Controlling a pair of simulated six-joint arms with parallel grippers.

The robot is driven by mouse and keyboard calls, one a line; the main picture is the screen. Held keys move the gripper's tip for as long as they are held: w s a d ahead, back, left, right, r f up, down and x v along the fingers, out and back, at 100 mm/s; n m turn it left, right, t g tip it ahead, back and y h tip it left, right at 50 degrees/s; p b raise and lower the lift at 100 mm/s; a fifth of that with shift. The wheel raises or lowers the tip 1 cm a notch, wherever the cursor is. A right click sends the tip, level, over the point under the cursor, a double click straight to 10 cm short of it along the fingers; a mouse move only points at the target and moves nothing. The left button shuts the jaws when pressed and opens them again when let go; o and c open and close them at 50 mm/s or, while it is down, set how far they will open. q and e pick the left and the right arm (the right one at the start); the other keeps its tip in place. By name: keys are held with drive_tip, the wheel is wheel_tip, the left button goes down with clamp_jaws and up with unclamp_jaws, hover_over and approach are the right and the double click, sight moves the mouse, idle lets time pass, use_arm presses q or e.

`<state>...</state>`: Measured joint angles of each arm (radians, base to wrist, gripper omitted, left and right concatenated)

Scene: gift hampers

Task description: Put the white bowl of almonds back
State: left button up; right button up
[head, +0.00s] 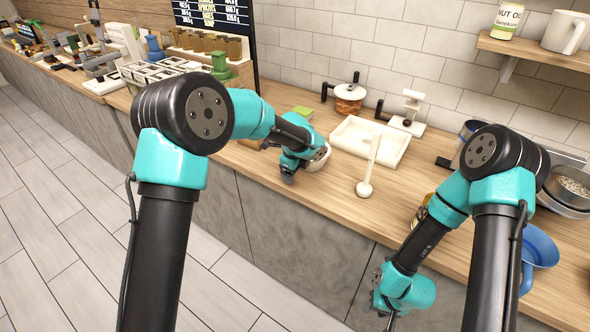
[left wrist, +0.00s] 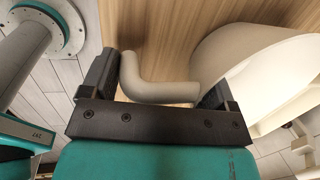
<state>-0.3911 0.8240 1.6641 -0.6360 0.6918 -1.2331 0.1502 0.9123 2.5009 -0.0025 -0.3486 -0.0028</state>
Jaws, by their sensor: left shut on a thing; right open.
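The white bowl (head: 320,160) is on or just above the wooden counter, partly hidden behind my left gripper (head: 289,172). In the left wrist view the bowl (left wrist: 265,70) fills the right side, with its wall towards the camera. A pale curved bar (left wrist: 160,90), like a handle, lies between the fingers of my left gripper (left wrist: 160,85) and runs towards the bowl; the join is hidden. The left gripper is shut on it. No almonds show; the bowl's inside is hidden. My right gripper (head: 386,314) is open, low at the counter's front edge, away from the bowl.
A white tray (head: 345,134) lies behind the bowl, with a white long-handled piece (head: 364,189) in front. An orange pot (head: 349,98) stands at the back. A blue jug (head: 538,248) and a filled pan (head: 572,188) are at right. Some counter right of the bowl is clear.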

use_arm(q)
drive_tip(key=o, duration=1.1)
drive_tip(key=v, duration=1.2)
